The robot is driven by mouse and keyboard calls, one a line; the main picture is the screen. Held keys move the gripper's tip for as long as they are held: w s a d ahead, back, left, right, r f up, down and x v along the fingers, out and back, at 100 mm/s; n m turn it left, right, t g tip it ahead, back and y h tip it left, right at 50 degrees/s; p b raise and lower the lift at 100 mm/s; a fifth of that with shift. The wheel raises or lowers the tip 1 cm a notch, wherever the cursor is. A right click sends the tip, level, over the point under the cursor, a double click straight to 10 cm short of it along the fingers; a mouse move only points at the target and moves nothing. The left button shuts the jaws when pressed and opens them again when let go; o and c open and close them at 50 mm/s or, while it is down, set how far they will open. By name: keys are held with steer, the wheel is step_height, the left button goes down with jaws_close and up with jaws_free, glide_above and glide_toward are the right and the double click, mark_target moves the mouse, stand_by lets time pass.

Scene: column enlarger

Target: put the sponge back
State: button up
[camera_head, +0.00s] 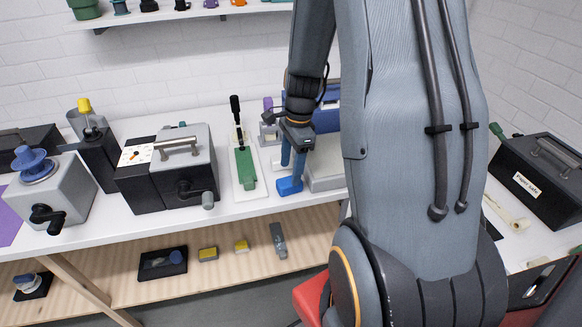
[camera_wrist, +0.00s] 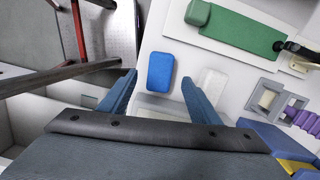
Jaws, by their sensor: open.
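A blue block that looks like the sponge (camera_head: 289,186) lies on the white bench top near its front edge. In the wrist view the blue sponge (camera_wrist: 160,71) lies flat ahead of the fingertips, in line with the gap between them. My gripper (camera_head: 293,162) is open and points down just above the sponge. In the wrist view both blue fingers of my gripper (camera_wrist: 159,82) are spread with nothing between them. I cannot tell whether a finger touches the sponge. A white block (camera_wrist: 212,82) lies to the right of the sponge.
A green board (camera_head: 245,168) with a black-handled tool is left of the sponge. A grey crank box (camera_head: 186,160) stands further left. The lower shelf (camera_head: 215,278) holds a black tray (camera_head: 162,264) and small yellow-and-grey blocks (camera_head: 207,254). A black box (camera_head: 537,185) is at right.

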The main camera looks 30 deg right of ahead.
steer(key=shift+d+r+p, duration=0.15)
steer(key=shift+r+p, duration=0.5)
steer(key=shift+r, duration=0.5)
step_height(320, 180, up, 8)
steer(key=b, duration=0.2)
steer(key=shift+d+f, duration=0.15)
steer(key=shift+d, duration=0.3)
steer(key=shift+s+a+f+b, duration=0.1)
steer(key=shift+b, duration=0.2)
steer(key=s+a+f+n+b, duration=0.3)
steer(key=a+n, duration=0.4)
steer(key=n, duration=0.3)
steer(key=s+a+f+n+t+h+b, duration=0.1)
steer(key=s+a+f+n+b, duration=0.3)
steer(key=n, duration=0.5)
steer(key=a+f+b, duration=0.2)
steer(key=a+f, duration=0.1)
steer(key=shift+a+n, duration=0.2)
steer(key=shift+n, duration=0.2)
